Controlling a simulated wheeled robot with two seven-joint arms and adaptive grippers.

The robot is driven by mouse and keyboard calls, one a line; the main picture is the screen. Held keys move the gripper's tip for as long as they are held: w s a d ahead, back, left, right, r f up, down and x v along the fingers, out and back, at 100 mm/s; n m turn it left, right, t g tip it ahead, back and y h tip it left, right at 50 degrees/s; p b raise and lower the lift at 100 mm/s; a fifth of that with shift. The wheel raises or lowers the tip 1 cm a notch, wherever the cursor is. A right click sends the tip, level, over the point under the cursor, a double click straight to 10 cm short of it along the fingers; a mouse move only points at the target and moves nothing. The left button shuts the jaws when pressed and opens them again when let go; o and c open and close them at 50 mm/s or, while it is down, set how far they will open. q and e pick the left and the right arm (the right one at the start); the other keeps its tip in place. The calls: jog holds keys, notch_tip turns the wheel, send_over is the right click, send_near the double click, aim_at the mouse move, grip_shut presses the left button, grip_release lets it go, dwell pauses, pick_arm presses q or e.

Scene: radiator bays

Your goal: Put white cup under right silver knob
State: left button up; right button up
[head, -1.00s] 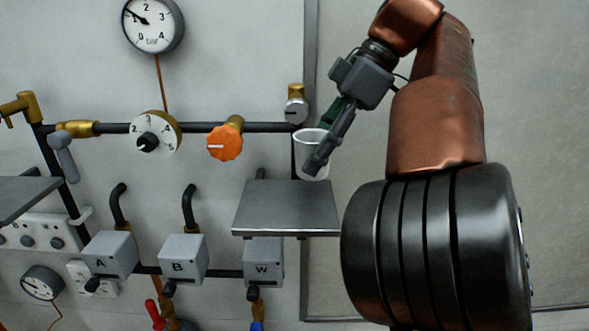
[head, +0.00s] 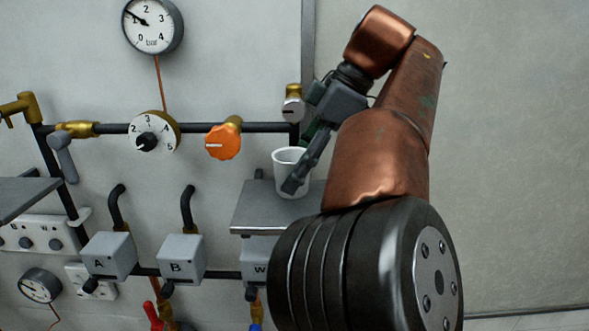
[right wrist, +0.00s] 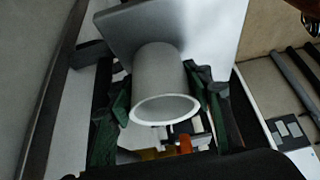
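The white cup (head: 288,160) is upright over the grey shelf (head: 250,219), on its right part. Whether its base touches the shelf I cannot tell. My right gripper (head: 297,182) comes in from the right and is shut on the cup. In the right wrist view the cup (right wrist: 160,85) sits between the two green-padded fingers (right wrist: 158,98), its rim toward the camera. The right silver knob (head: 293,110), on a brass valve, is above the cup and nearly in line with it. My left gripper is out of view.
A dark pipe (head: 270,127) runs along the wall above the shelf, with an orange knob (head: 223,143) and a white dial (head: 150,137). Grey boxes (head: 182,257) are below. Another grey shelf (head: 22,196) is at the left edge. The wall right of my arm is bare.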

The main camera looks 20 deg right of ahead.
jog(key=shift+o, duration=1)
jog(key=shift+s+r, duration=0.1)
jog(key=shift+r, duration=0.1)
jog(key=shift+d+r, duration=0.15)
jog(key=shift+r, duration=0.25)
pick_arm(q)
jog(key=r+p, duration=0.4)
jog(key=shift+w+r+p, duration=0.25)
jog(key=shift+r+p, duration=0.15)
pick_arm(e)
jog(key=v, duration=1.1)
jog(key=shift+c, duration=0.3)
